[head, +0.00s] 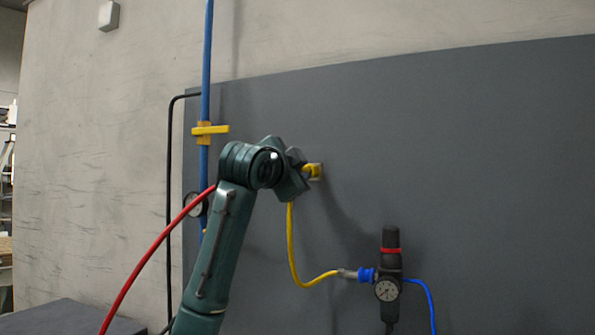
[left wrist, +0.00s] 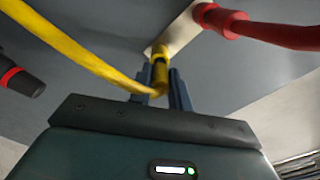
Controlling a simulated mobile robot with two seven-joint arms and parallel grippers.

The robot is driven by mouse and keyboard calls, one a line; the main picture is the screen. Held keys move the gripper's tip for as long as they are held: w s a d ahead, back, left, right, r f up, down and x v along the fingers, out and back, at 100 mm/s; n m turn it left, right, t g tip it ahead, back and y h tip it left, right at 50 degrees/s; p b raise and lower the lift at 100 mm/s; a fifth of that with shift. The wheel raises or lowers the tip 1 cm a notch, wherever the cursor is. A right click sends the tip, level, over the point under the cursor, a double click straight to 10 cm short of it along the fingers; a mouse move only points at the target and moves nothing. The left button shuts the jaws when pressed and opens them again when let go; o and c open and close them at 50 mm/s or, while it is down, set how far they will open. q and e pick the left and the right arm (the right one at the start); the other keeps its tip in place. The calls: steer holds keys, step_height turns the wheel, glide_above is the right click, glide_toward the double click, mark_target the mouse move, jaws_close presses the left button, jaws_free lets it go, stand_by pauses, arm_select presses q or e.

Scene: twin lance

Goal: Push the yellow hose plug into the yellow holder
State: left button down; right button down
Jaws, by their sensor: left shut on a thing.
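My left gripper (left wrist: 163,88) is shut on the yellow hose plug (left wrist: 160,75), with one dark finger on each side of it. The yellow hose (left wrist: 75,48) bends away from the plug to the upper left in the left wrist view, and hangs down below the gripper in the head view (head: 292,240). The yellow holder (left wrist: 160,51) is right in front of the plug, in line with it. I cannot tell how deep the plug sits in it. In the head view the gripper (head: 303,175) is at the panel, hiding most of the plug. My right gripper is not in view.
A red plug with a red hose (left wrist: 265,33) sits close by on the same pale plate (left wrist: 183,35). On the grey panel (head: 480,160) are a regulator with a gauge (head: 388,290) and a blue pipe with a yellow-handled valve (head: 210,129).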

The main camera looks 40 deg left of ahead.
arm_select(q)
steer(key=shift+w, duration=0.15)
stand_by(0.3)
steer(key=c, duration=1)
jaws_free()
steer(key=shift+c, duration=0.2)
